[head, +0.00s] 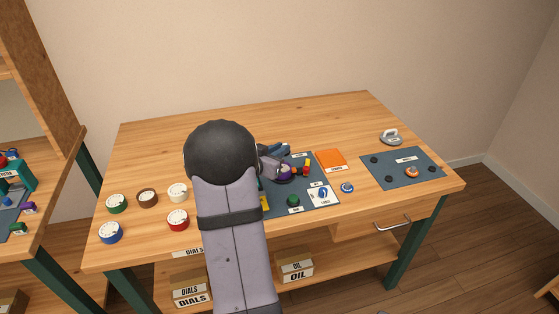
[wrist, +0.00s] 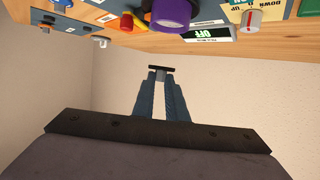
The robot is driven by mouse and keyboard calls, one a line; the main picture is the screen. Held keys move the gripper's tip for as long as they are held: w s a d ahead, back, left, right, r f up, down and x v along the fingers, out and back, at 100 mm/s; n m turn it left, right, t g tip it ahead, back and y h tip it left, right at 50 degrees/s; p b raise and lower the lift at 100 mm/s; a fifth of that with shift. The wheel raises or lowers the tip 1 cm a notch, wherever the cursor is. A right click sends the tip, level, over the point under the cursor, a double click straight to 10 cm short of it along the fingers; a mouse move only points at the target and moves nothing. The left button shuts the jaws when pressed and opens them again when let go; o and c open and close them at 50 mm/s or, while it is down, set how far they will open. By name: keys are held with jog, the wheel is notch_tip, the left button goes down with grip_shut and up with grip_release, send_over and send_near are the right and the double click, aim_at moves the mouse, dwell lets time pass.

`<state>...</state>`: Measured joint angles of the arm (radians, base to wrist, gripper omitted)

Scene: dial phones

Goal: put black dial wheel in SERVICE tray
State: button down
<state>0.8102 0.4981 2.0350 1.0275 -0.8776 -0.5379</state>
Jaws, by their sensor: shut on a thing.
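In the wrist view the two blue-grey fingers of my gripper (wrist: 160,80) are shut on a thin black piece (wrist: 161,69), seen edge-on at the tips. It looks like the black dial wheel, though its face does not show. In the head view my gripper (head: 284,152) is partly hidden by my own arm, above the back of the dark board near a purple part, and the held piece cannot be made out. I cannot read SERVICE on any label. An orange panel (head: 331,160) with a small label lies just right of the board.
Round dial phones in green (head: 117,204), brown (head: 147,198), white (head: 178,193), red (head: 178,220) and blue (head: 110,233) stand at the left. A dark mat (head: 385,176) with small round pieces lies at the right. The table's back left is clear.

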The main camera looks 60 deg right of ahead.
jog(key=shift+r, duration=1.45)
